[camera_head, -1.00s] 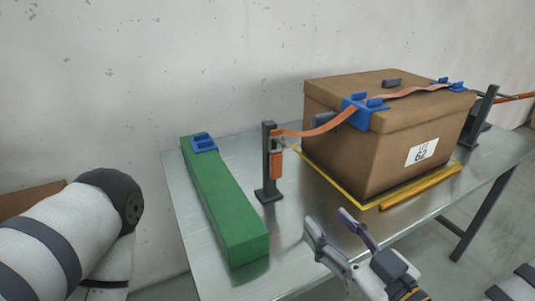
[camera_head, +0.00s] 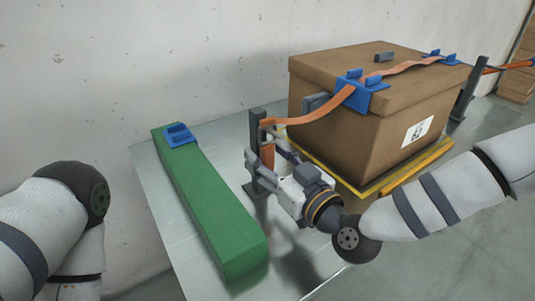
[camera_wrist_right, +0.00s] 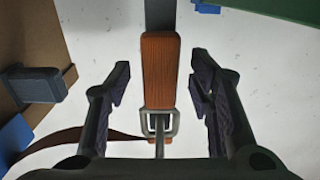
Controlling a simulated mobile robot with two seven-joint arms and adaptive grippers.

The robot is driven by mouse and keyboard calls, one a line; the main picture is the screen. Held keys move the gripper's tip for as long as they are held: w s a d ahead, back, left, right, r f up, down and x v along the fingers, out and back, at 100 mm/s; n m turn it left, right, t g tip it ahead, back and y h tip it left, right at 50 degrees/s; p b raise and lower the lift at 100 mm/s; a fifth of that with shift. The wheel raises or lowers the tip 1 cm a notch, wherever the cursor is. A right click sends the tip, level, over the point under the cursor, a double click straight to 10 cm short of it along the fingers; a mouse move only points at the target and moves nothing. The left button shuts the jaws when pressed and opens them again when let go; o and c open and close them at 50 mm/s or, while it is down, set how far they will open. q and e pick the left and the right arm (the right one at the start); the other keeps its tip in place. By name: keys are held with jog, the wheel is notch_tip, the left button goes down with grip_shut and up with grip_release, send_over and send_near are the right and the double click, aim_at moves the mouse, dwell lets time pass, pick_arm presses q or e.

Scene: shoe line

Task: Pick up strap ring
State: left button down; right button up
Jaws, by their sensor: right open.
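The strap ring (camera_wrist_right: 174,125) is a small metal loop in the right wrist view, at the near end of an orange strap piece (camera_wrist_right: 160,70). That piece also shows in the head view (camera_head: 267,156) by the dark post (camera_head: 256,125). My right gripper (camera_wrist_right: 160,82) is open. Its two fingers stand either side of the orange piece with gaps on both sides, and the ring lies between the finger bases. In the head view my right gripper (camera_head: 263,152) is at the post and covers the ring. My left arm shows at the left, but its gripper is out of view.
A cardboard box (camera_head: 340,75) with blue corner guards (camera_head: 361,92) and an orange strap (camera_head: 325,107) across it stands right of the post. A long green block (camera_head: 215,210) lies to the left on the metal table (camera_head: 150,185). A second post (camera_head: 468,90) is behind the box.

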jog(key=shift+w+a, duration=0.2)
jog(key=shift+w, duration=0.05)
grip_shut()
